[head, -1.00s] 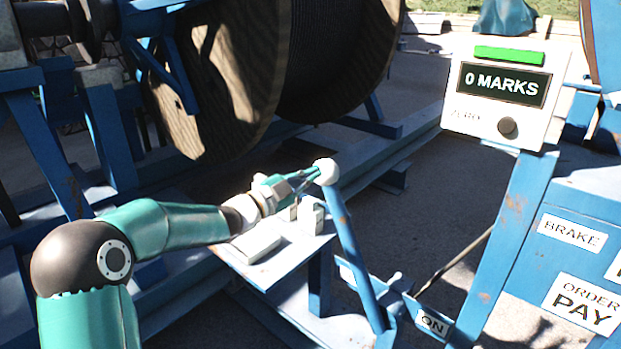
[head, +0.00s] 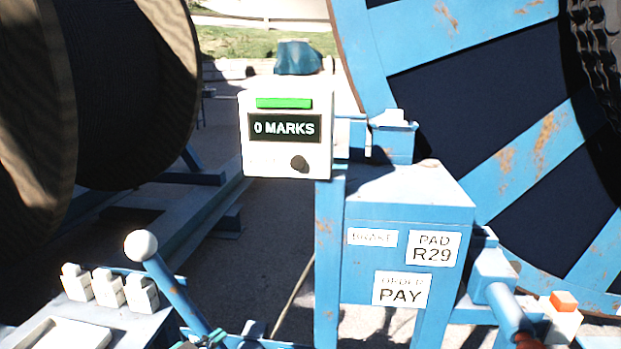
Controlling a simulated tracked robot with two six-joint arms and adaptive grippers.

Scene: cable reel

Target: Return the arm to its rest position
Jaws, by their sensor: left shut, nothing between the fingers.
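Only a small teal part of my left gripper (head: 206,341) shows, at the bottom edge of the head view. It is shut and empty, below the white-knobbed lever (head: 170,285), and apart from the knob (head: 141,245). The lever leans up to the left. Most of my left arm is out of the picture. My right gripper is not in view.
A white counter box (head: 287,165) reads 0 MARKS under a green bar. A blue cabinet (head: 355,270) carries the labels BRAKE, PAD R29 and ORDER PAY. A wooden reel (head: 45,130) stands left and a large blue reel (head: 480,62) right. White blocks (head: 107,288) sit lower left.

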